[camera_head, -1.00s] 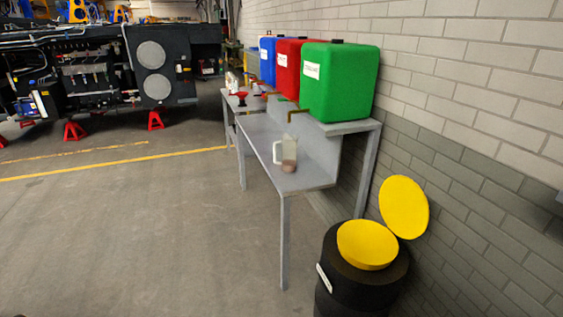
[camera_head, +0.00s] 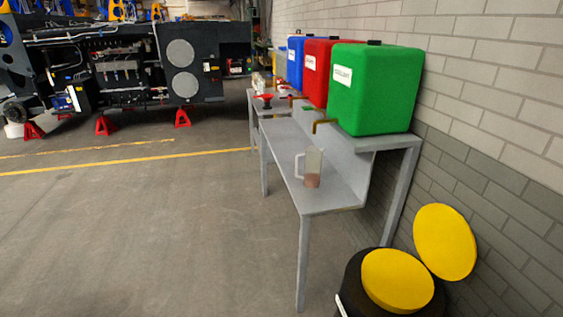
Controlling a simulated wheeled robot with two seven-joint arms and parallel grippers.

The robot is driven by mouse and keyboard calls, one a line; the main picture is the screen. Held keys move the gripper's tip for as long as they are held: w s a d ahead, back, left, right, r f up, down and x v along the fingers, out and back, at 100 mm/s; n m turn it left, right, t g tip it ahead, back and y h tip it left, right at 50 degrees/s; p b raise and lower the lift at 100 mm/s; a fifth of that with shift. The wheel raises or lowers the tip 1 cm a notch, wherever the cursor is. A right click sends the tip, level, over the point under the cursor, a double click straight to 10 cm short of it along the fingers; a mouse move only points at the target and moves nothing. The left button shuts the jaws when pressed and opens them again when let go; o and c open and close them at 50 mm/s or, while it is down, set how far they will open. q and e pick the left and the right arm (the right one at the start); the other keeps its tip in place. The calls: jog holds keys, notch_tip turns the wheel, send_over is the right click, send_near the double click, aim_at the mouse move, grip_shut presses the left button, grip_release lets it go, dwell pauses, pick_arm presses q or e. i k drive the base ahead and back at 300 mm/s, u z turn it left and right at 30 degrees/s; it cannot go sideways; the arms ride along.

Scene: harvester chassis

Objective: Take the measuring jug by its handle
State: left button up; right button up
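The measuring jug (camera_head: 313,168) stands upright on the lower shelf of the grey metal bench (camera_head: 283,148). It is clear with a reddish-brown bottom part. Its pale handle (camera_head: 299,167) points to the left in the picture. Neither of my grippers shows in the head view, and nothing touches the jug.
Green (camera_head: 376,88), red (camera_head: 316,72) and blue (camera_head: 296,60) canisters stand on the bench's raised shelf. A black bin with a yellow lid (camera_head: 445,241) stands at the bench's near right. A red funnel (camera_head: 265,99) is farther back. Open floor (camera_head: 150,235) lies left of the bench.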

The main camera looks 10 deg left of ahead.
aim_at(313, 155)
jog(key=u, duration=0.15)
jog(key=i, duration=0.85)
jog(key=z, duration=0.6)
jog(key=i, duration=0.55)
jog(key=z, duration=0.4)
